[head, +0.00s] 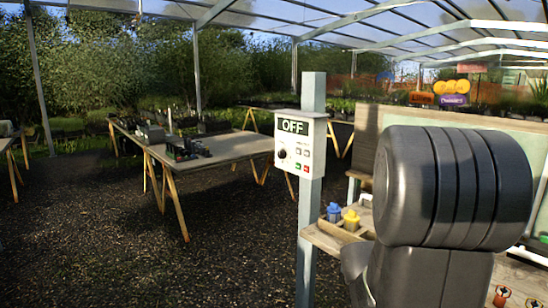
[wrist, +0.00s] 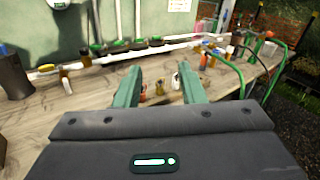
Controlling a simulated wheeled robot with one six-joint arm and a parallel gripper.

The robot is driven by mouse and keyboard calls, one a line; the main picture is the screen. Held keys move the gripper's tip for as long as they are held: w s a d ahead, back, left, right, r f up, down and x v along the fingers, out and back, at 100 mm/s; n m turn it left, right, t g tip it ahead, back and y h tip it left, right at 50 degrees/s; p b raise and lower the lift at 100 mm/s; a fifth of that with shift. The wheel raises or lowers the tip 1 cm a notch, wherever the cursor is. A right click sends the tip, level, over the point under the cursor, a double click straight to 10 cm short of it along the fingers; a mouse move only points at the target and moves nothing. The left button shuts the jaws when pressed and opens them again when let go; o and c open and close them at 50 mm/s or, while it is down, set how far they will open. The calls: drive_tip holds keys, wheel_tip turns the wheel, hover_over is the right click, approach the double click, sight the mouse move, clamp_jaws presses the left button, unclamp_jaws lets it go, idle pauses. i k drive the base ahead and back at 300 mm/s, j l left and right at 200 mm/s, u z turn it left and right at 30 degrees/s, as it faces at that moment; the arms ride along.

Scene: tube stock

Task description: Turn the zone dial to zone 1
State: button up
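The zone dial is a small dark knob (head: 282,153) on the front of a white control box (head: 300,143) in the head view. The dial's pointer and zone marks are too small to read. In the wrist view my gripper (wrist: 160,75) shows two green fingers set wide apart with nothing between them. It is over a wooden bench, away from the control box. My dark arm fills the right of the head view and hides what is behind it.
The wooden bench (wrist: 100,95) in the wrist view holds bottles, white pipes (wrist: 125,45) and green hoses (wrist: 230,70). In the head view, a blue and a yellow item (head: 351,220) sit beside the post. A trestle table (head: 225,148) stands behind; the gravel floor (head: 90,240) at left is clear.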

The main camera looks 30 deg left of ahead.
sight(282, 155)
drive_tip(key=i+j+u, duration=0.35)
drive_tip(key=j, duration=0.15)
drive_tip(key=i+j+u, duration=0.7)
drive_tip(key=i+j, duration=0.15)
drive_tip(key=i, duration=0.2)
drive_tip(key=i+j, duration=0.15)
drive_tip(key=i, duration=0.15)
